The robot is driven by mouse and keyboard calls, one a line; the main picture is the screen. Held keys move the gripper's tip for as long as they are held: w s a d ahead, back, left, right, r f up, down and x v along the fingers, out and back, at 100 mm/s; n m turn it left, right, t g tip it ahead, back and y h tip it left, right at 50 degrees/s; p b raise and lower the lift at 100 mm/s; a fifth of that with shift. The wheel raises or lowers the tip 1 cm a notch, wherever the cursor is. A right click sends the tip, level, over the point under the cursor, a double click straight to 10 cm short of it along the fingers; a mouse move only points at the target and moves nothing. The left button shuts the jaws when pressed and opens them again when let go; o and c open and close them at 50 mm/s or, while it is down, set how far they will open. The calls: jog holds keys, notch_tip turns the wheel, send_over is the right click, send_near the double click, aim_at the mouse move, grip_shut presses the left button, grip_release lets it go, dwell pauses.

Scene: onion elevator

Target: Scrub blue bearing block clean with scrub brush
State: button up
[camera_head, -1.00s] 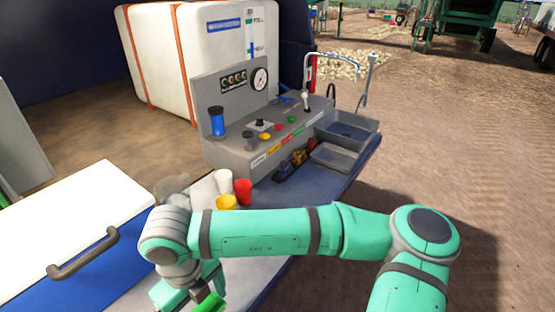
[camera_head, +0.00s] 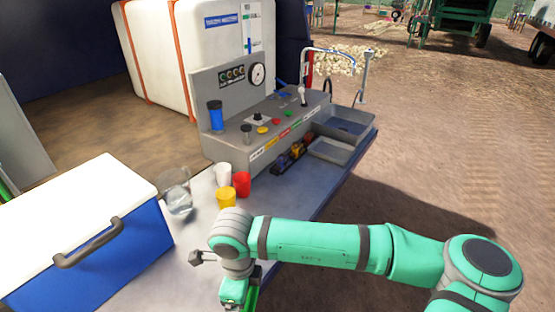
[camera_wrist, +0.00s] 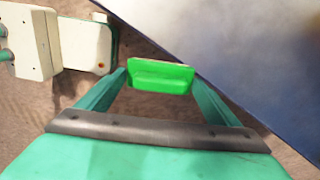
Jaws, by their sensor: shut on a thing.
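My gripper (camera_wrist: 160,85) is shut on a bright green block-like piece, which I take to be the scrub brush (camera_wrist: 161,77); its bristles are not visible. In the head view the gripper is at the bottom, near the table's front edge, and the green piece (camera_head: 254,297) shows beside it. A row of small coloured blocks sits in front of the grey control console, well away from the gripper. A dark blue one (camera_head: 279,166) is at its near end. They are too small to tell which is the bearing block or whether it is dirty.
The table (camera_head: 300,205) holds white, red (camera_head: 242,184) and yellow (camera_head: 226,198) cups, a clear pitcher (camera_head: 177,197) and a blue-and-white cooler (camera_head: 130,240) at left. The grey console (camera_head: 235,145) stands behind. Two grey trays (camera_head: 330,151) are at right. The table's middle front is clear.

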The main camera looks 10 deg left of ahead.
jog(key=w+d+f+n, duration=0.7)
jog(key=w+d, duration=0.1)
jog(key=d, duration=0.3)
jog(key=w+d+f+n, duration=0.7)
jog(key=w+d+f, duration=0.1)
jog(key=d, duration=0.3)
jog(key=shift+w+d, duration=0.3)
jog(key=shift+w, duration=0.2)
